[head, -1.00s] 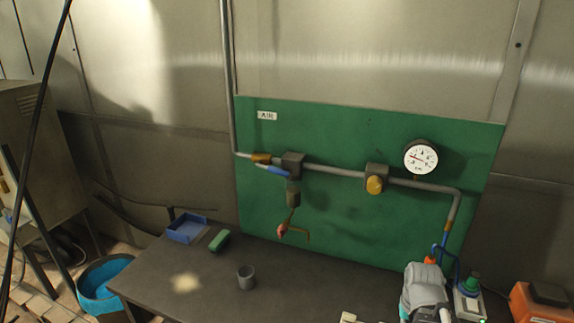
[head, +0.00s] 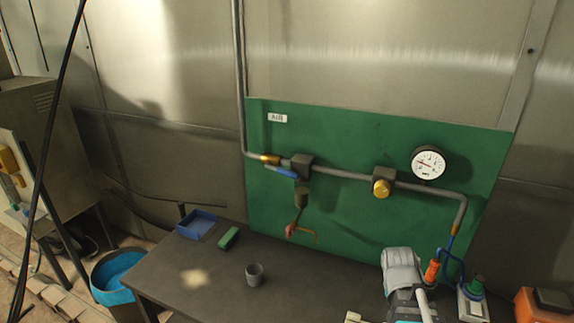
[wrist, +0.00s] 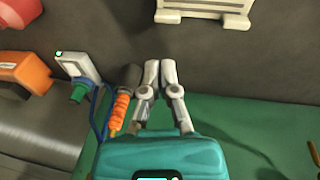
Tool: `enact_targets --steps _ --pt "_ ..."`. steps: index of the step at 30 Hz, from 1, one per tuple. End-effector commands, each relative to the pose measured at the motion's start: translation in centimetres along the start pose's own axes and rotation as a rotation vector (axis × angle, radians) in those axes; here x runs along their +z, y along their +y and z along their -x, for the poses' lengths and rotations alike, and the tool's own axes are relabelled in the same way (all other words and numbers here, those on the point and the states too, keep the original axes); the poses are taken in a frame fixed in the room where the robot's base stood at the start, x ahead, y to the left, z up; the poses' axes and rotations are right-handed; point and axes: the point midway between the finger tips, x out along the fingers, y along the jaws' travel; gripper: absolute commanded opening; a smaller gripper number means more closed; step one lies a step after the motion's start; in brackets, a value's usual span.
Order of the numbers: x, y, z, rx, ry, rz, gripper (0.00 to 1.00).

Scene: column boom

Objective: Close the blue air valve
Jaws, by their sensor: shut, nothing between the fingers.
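The blue air valve handle (head: 281,172) is a short lever on the dark valve body (head: 301,165), on the grey pipe across the green board. It points left, roughly along the pipe. My arm is at the lower right of the head view, right of and below the valve; my fingertips cannot be made out there. In the wrist view my gripper (wrist: 160,70) is shut and empty, its two grey fingers together. The blue handle is not visible in the wrist view, so my gripper is apart from it.
A red-handled tap (head: 291,230) hangs below the valve. A yellow knob (head: 381,188) and gauge (head: 428,163) are to the right. A grey cup (head: 254,274), green block (head: 229,238) and blue tray (head: 196,224) stand on the bench.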

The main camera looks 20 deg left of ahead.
Motion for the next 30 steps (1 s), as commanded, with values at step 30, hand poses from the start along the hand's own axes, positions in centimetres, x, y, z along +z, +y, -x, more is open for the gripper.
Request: enact_targets --steps 30 --pt "-13.3 -27.8 30.2 -0.075 0.982 -0.222 0.0"
